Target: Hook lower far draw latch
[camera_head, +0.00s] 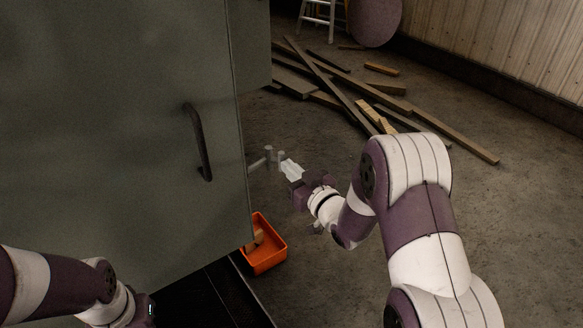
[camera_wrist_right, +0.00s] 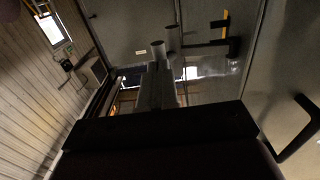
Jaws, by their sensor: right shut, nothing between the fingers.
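The grey-green enclosure (camera_head: 120,120) fills the left of the head view. A pale grey latch with a rod and two short posts (camera_head: 268,155) sticks out past its right edge, low down. My right gripper (camera_head: 291,170) is shut and empty, its pale fingertips close to the posts. In the right wrist view the fingers (camera_wrist_right: 158,85) point toward the two round posts (camera_wrist_right: 165,43); I cannot tell whether they touch. A dark T-shaped bracket (camera_wrist_right: 232,44) lies to the right of the posts. My left gripper is mostly dark at the lower left; its fingers do not show.
A black door handle (camera_head: 198,142) is on the enclosure front; it also shows in the right wrist view (camera_wrist_right: 297,128). An orange bin (camera_head: 265,245) stands by the enclosure's lower corner. Loose planks (camera_head: 350,95) lie on the floor behind. Floor to the right is clear.

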